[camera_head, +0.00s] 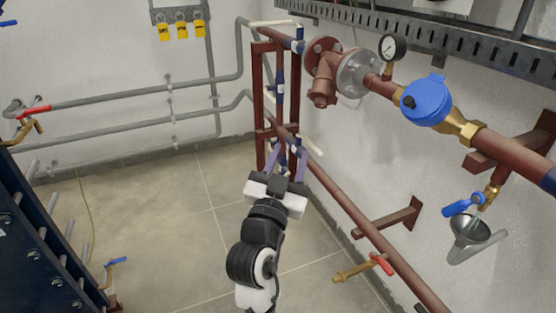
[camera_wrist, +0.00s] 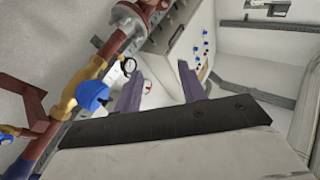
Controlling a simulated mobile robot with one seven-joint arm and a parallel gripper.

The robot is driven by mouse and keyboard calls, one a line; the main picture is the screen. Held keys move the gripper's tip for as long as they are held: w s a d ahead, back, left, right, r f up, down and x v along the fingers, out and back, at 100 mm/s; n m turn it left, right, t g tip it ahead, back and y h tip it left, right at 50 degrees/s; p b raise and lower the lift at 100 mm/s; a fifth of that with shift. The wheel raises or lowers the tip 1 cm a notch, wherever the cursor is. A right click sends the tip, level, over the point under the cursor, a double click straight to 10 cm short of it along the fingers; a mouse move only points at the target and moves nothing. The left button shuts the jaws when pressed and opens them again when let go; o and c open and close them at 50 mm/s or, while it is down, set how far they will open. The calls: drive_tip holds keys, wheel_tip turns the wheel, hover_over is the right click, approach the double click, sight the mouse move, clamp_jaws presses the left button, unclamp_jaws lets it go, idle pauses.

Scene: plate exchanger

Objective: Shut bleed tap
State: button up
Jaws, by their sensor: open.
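A small brass tap (camera_head: 491,194) with a blue lever (camera_head: 462,206) hangs below the brown pipe at the right of the head view; I take it as the bleed tap. Its lever points left, roughly across the tap's body. A grey funnel (camera_head: 470,232) with a bent pipe sits just under its outlet. My gripper (camera_head: 291,152) is open and empty, with its purple fingers in front of the brown pipe frame, well left of the tap. In the wrist view, my gripper (camera_wrist: 160,72) shows two spread fingers with nothing between them. A brass fitting (camera_wrist: 8,131) is cut off at the left edge.
The brown pipe carries a blue meter (camera_head: 427,101) and a gauge (camera_head: 393,47). A lower pipe has a red-handled tap (camera_head: 382,264). Another blue-handled tap (camera_head: 117,261) is by the dark plate unit (camera_head: 45,235). Floor (camera_head: 185,215) between them is mostly clear.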

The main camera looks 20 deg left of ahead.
drive_tip(key=shift+s+a+r+n+t+y, duration=0.15)
drive_tip(key=shift+a+r+n+y, duration=0.15)
drive_tip(key=shift+a+y, duration=0.25)
drive_tip(key=shift+a+r+n+t+y, duration=0.15)
drive_tip(key=shift+a+n+y, duration=0.3)
drive_tip(key=shift+a, duration=0.2)
drive_tip(key=shift+c, duration=0.3)
